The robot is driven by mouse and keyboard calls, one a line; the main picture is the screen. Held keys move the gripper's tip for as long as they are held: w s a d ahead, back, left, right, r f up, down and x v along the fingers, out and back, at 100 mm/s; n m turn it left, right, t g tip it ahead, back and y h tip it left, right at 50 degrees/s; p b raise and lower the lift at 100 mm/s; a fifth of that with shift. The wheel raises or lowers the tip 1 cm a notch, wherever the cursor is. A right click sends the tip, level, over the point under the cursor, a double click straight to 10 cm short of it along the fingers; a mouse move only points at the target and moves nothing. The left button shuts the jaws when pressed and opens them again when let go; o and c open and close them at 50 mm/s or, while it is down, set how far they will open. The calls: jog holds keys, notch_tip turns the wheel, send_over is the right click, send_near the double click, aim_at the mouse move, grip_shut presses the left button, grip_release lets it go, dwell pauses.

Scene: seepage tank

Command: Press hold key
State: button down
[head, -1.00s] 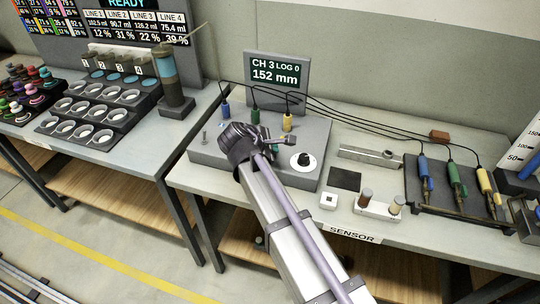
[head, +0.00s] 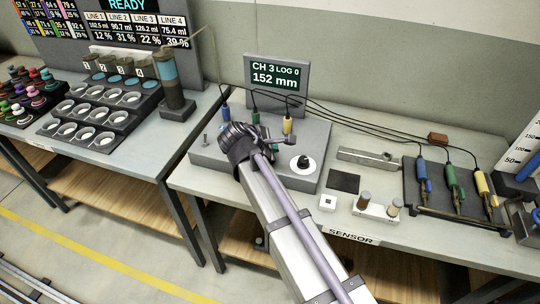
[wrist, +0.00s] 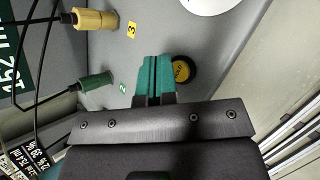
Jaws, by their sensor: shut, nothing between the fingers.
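The hold key (wrist: 184,70) is a round yellow button in a black ring on the grey sensor box (head: 215,152). It shows in the wrist view, just right of my fingertips and partly covered by them. My gripper (wrist: 158,58) has teal fingers shut together, with nothing between them. The fingertips overlap the key's left edge in the picture; I cannot tell whether they touch it. The display (head: 278,77) reads CH 3, LOG 0, 152 mm.
Blue, green and yellow plugs with black cables stand at the back of the box; the yellow plug (wrist: 96,19) and green plug (wrist: 95,82) are near my fingers. A white dial (head: 303,163) sits on the right. A probe rack (head: 445,205) stands farther right.

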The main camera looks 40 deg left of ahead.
notch_tip(320, 180, up, 5)
jog(key=p, duration=0.5)
jog(key=shift+r, duration=0.1)
dwell(0.7)
